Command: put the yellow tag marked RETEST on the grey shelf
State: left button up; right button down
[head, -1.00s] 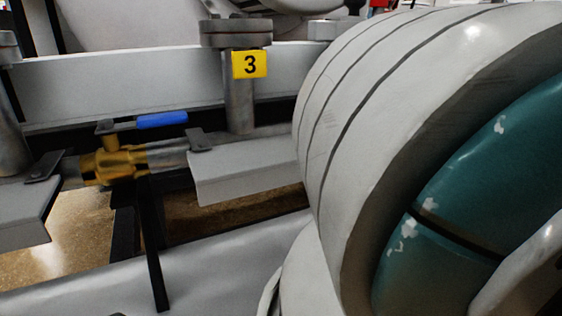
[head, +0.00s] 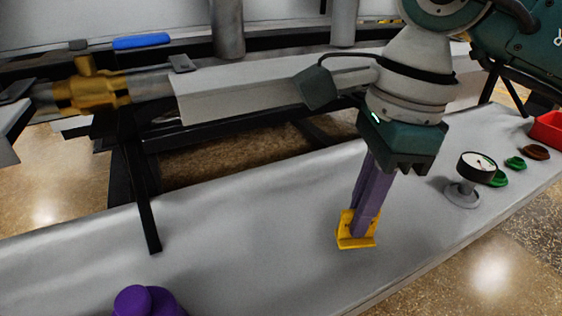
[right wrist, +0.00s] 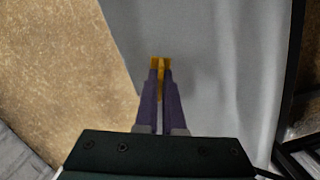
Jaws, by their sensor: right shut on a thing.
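My right gripper (head: 364,212) reaches down from the upper right in the head view, its purple fingers shut on a yellow tag (head: 355,241). The yellow tag sits at the fingertips; its marking cannot be read. It is over the grey shelf (head: 240,240), a long pale surface running across the view; I cannot tell whether it touches. In the right wrist view the yellow tag (right wrist: 160,62) shows between the fingertips, against the grey shelf (right wrist: 225,70). My left gripper is not in view.
A dial gauge (head: 477,166), green caps (head: 515,163), a brown piece (head: 536,152) and a red container (head: 548,130) stand at the right. A purple rounded thing (head: 145,301) is at the bottom left. A brass valve (head: 90,92) with a blue handle is behind. The shelf's middle is clear.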

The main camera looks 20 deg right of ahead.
aim_at(345, 241)
notch_tip(345, 241, down, 3)
jog(key=shift+r, duration=0.15)
jog(key=shift+b, duration=0.3)
jog(key=shift+f, duration=0.2)
jog(key=c, duration=1)
grip_release()
jog(key=shift+r, duration=0.1)
